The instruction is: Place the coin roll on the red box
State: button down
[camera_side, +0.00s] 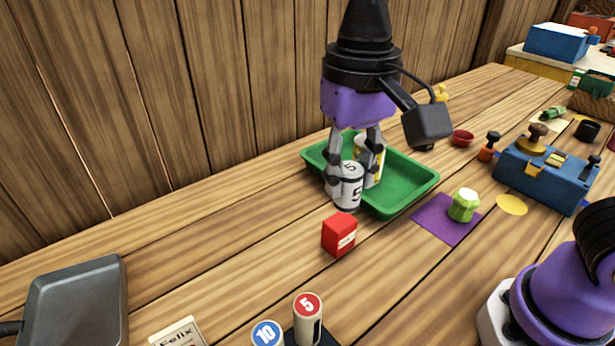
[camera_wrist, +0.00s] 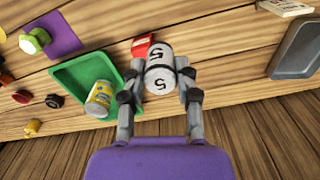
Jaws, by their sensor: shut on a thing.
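The coin roll (camera_side: 347,188) looks like a grey-white cylinder marked 5. My gripper (camera_side: 352,180) is shut on it. It is held roughly upright beside the green tray's near-left edge in the side view; its height above the table is hard to tell. In the wrist view the coin roll (camera_wrist: 160,70) sits between the fingertips of my gripper (camera_wrist: 159,82). The red box (camera_side: 339,235) stands on the table just in front of the coin roll, apart from it in the side view. In the wrist view the red box (camera_wrist: 142,46) is partly hidden behind the roll.
The green tray (camera_side: 410,187) holds a yellow-and-white can (camera_wrist: 99,99). A green jar (camera_side: 463,205) stands on a purple mat (camera_side: 432,226). Cylinders topped red (camera_side: 308,316) and blue (camera_side: 267,334) stand in front. A grey pan (camera_side: 75,300) lies left. Table left of the red box is clear.

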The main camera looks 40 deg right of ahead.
jog(key=s+a, duration=0.2)
send_over(340, 221)
notch_tip(340, 221, down, 6)
jog(key=shift+f, duration=2.25)
jog(key=shift+f, duration=0.15)
jog(key=c, duration=0.6)
grip_release()
